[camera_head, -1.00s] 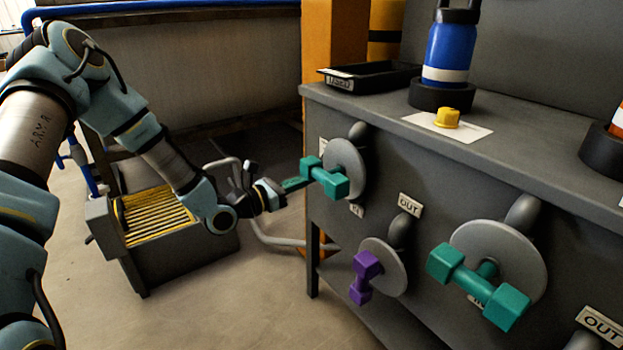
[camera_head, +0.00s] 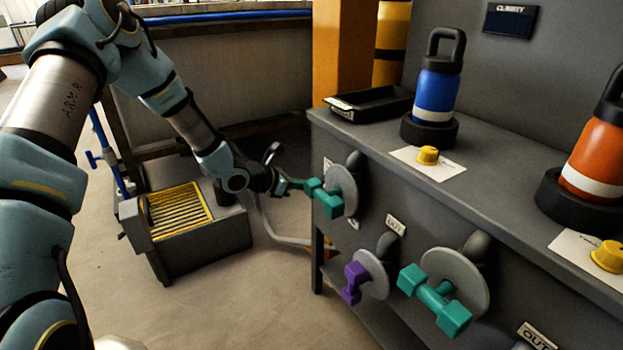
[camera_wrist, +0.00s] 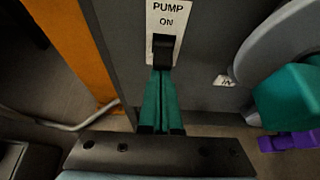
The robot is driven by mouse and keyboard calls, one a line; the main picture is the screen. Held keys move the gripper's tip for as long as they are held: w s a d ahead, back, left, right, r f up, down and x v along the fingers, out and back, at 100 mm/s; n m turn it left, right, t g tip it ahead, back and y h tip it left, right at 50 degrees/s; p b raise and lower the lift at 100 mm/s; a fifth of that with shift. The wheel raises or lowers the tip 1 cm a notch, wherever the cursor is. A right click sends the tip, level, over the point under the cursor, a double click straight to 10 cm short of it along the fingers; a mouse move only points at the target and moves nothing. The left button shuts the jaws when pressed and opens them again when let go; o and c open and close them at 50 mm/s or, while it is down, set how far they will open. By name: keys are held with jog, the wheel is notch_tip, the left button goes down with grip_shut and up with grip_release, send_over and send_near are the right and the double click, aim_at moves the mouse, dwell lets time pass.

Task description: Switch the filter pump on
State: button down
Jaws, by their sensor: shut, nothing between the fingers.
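The pump switch (camera_wrist: 163,46) is a small black rocker on the dark grey panel, under a white label (camera_wrist: 168,17) reading PUMP ON in the wrist view. My gripper (camera_wrist: 161,74) has its two teal fingers together, with nothing between them. The fingertips are right below the switch in the wrist view and overlap its lower edge; I cannot tell whether they touch it. In the head view my gripper (camera_head: 300,184) points at the panel's left end, beside a teal valve handle (camera_head: 325,198). The switch is hidden there.
A grey disc (camera_head: 342,188) backs the teal handle close to my fingers. A purple handle (camera_head: 355,282) and another teal handle (camera_head: 435,300) stick out lower right. Blue (camera_head: 436,92) and orange (camera_head: 593,160) bottles stand on the bench. A ribbed grey box (camera_head: 195,240) stands on the floor.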

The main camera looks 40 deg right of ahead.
jog(key=shift+r+y, duration=0.2)
jog(key=shift+y, duration=0.1)
jog(key=shift+r+p, duration=0.3)
jog(key=shift+r, duration=0.5)
